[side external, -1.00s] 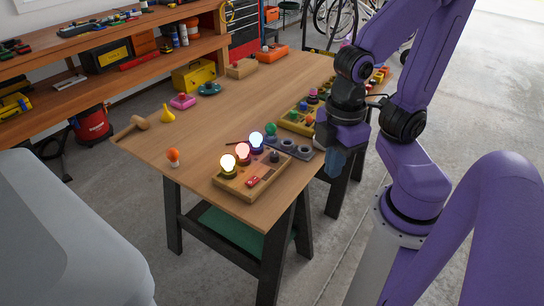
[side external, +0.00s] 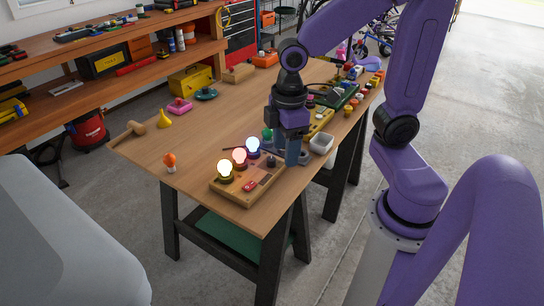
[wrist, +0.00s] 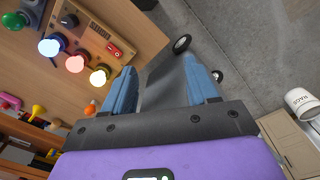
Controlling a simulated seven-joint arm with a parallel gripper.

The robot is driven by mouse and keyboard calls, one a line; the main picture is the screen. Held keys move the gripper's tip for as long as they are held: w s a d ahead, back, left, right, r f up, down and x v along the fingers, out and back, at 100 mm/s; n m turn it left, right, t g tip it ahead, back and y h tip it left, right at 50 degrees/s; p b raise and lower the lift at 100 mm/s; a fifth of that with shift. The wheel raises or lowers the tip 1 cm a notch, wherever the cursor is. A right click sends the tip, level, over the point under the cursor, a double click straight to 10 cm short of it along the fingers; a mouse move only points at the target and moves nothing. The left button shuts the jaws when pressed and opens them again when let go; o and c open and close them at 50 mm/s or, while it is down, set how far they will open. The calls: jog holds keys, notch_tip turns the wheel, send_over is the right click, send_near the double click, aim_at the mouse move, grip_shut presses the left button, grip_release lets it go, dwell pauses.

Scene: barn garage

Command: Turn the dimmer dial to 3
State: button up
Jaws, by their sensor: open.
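The wooden lamp board (side external: 232,190) lies near the table's front corner. It carries three lit bulbs, yellowish (side external: 225,168), pinkish (side external: 240,157) and bluish-white (side external: 253,146), and a red switch (side external: 249,186). A small dark knob, which looks like the dimmer dial (side external: 271,162), sits at the board's far right end; it also shows in the wrist view (wrist: 69,20). Its setting is too small to read. My gripper (side external: 291,158), with blue fingers, is open and empty just right of the knob, apart from it in the wrist view (wrist: 163,82).
A loose orange bulb (side external: 170,161) stands left of the board. A green bulb (side external: 267,133) is behind it. A white container (side external: 321,143) and a yellow board (side external: 319,121) stand right of and behind my gripper. The table's middle left is clear.

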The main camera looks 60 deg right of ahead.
jog(key=w+d+f+m, duration=0.1)
jog(key=w+d+m, duration=0.1)
jog(key=w+d, duration=0.65)
send_over(272, 159)
notch_tip(272, 159, down, 3)
jog(key=shift+m, duration=0.4)
notch_tip(272, 159, down, 16)
jog(key=shift+f, duration=0.2)
jog(key=shift+h, duration=0.3)
jog(key=c, duration=1.1)
